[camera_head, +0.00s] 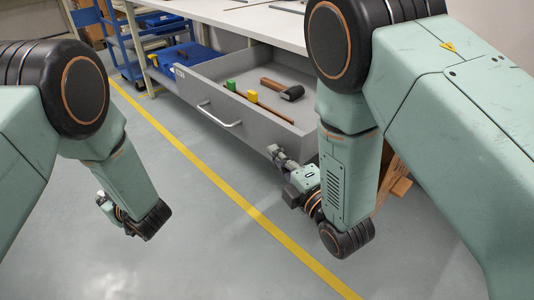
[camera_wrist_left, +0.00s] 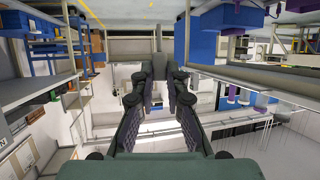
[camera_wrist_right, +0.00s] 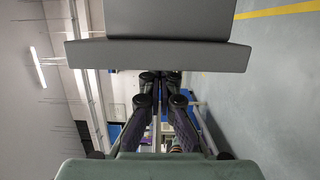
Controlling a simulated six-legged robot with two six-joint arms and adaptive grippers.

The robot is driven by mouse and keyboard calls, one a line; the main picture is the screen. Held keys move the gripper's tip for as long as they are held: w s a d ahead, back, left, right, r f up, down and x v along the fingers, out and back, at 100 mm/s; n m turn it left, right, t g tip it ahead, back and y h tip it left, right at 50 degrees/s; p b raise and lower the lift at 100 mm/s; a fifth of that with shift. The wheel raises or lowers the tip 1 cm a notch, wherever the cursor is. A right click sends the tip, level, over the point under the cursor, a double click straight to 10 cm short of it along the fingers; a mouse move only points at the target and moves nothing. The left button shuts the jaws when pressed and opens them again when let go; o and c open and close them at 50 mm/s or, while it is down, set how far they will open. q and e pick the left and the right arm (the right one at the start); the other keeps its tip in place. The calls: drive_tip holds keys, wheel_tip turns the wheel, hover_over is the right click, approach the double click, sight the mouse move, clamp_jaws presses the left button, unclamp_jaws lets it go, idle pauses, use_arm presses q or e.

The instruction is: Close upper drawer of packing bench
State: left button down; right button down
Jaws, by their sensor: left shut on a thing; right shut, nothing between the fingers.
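The upper drawer (camera_head: 262,132) of the packing bench (camera_head: 255,20) is grey and stands pulled out, with a bar handle (camera_head: 220,117) on its front. My right gripper (camera_head: 275,153) is shut and empty, just in front of the drawer front near its right end. In the right wrist view the grey drawer front (camera_wrist_right: 160,54) spans the top, above the shut fingers (camera_wrist_right: 160,78); I cannot tell whether they touch it. My left gripper (camera_head: 101,198) is away from the drawer, over the floor at left.
A hammer (camera_head: 283,89) and tools with green (camera_head: 231,86) and yellow (camera_head: 252,96) ends lie in the drawer. Blue bins (camera_head: 185,57) stand behind it. A wooden crate (camera_head: 396,180) is beside my right arm. Floor with a yellow line (camera_head: 235,195) is clear in front.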

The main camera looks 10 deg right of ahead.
sight(307, 149)
drive_tip(key=shift+w+d+f, duration=0.15)
drive_tip(key=shift+w, duration=0.05)
drive_tip(key=w+d, duration=0.1)
drive_tip(key=d, duration=0.1)
drive_tip(key=w+d+b, duration=0.1)
drive_tip(key=d, duration=0.1)
drive_tip(key=w+d+b, duration=0.1)
drive_tip(key=w, duration=0.1)
drive_tip(key=shift+d, duration=0.4)
drive_tip(key=w+d, duration=0.3)
drive_tip(key=d, duration=0.1)
drive_tip(key=w+d, duration=0.3)
drive_tip(key=d, duration=0.1)
drive_tip(key=w+d, duration=0.3)
drive_tip(key=d, duration=0.2)
drive_tip(key=shift+w, duration=0.2)
drive_tip(key=shift+a, duration=0.2)
